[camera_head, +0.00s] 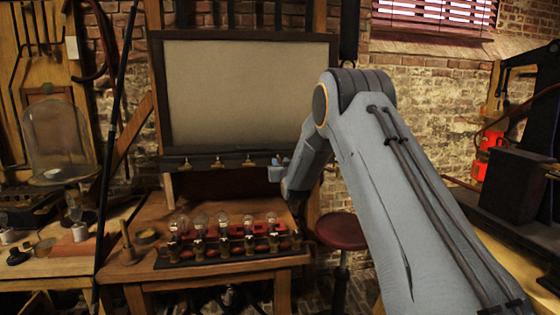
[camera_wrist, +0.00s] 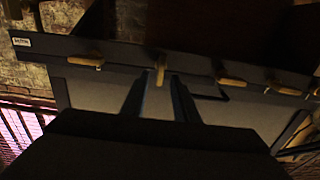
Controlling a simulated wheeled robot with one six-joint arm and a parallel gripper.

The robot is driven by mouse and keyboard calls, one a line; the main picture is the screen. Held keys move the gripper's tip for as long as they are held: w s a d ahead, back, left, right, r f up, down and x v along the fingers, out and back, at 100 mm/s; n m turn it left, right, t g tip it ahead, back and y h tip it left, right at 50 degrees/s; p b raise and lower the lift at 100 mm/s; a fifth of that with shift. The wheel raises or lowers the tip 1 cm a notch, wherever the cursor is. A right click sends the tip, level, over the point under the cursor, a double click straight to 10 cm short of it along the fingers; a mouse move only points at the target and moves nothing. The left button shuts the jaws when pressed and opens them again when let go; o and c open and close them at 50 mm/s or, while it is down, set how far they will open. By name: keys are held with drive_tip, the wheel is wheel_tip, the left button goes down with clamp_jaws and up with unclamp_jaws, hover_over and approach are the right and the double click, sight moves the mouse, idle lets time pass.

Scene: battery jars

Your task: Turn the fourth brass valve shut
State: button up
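A dark rail (camera_head: 205,162) runs under a pale board, with several brass valves along it. Three show in the head view, one of them (camera_head: 217,162); those farther right are hidden behind my gripper (camera_head: 279,169). In the wrist view, which looks upside down, the row shows again. One brass valve (camera_wrist: 160,68) stands straight between the tips of my gripper (camera_wrist: 161,78), at right angles to the rail. Its neighbours, one on the left (camera_wrist: 87,62) and others on the right (camera_wrist: 231,81), lie along the rail. My fingers look apart, with a gap around the handle; contact cannot be made out.
A wooden bench (camera_head: 140,285) below the rail carries a row of several glass bulbs (camera_head: 200,223) on a dark base. A red stool (camera_head: 341,231) stands right of the bench. A glass dome (camera_head: 57,140) is at left, dark machinery (camera_head: 510,185) at right.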

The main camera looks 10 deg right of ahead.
drive_tip(key=shift+w, duration=0.9)
clamp_jaws()
drive_tip(key=m+b, duration=0.4)
drive_tip(key=m, duration=0.2)
drive_tip(key=d+f+m+b, duration=0.1)
drive_tip(key=m+b, duration=0.4)
drive_tip(key=m, duration=0.1)
drive_tip(key=m+b, duration=0.4)
drive_tip(key=m, duration=0.1)
drive_tip(key=shift+d+f+m, duration=0.15)
drive_tip(key=shift+f+m, duration=0.05)
drive_tip(key=shift+m, duration=0.2)
